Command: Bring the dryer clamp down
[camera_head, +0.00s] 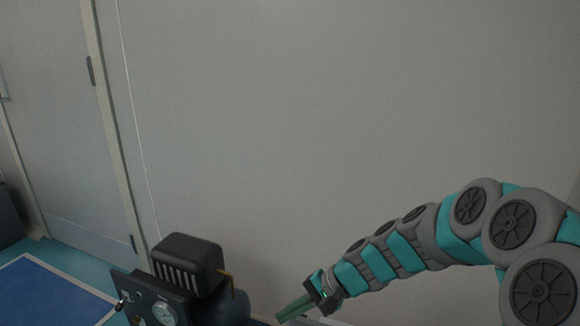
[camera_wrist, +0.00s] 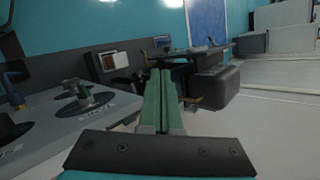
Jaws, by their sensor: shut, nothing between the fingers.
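My gripper (camera_head: 294,309) shows at the bottom of the head view, its green fingers pointing down and left. In the wrist view my gripper (camera_wrist: 162,82) has both fingers together and nothing between them. A black machine with a ribbed housing (camera_head: 187,262) stands to the left of my gripper in the head view, apart from it. A gauge (camera_head: 163,313) is on its front panel. A thin yellowish bent bar (camera_head: 231,276) is beside the housing; a similar bar (camera_wrist: 193,101) shows just right of my fingers in the wrist view. I cannot tell which part is the dryer clamp.
In the wrist view a grey bench top (camera_wrist: 60,125) with dark round fixtures lies at left. A dark block (camera_wrist: 214,87) is close on the right. A plain wall (camera_head: 330,120) fills most of the head view.

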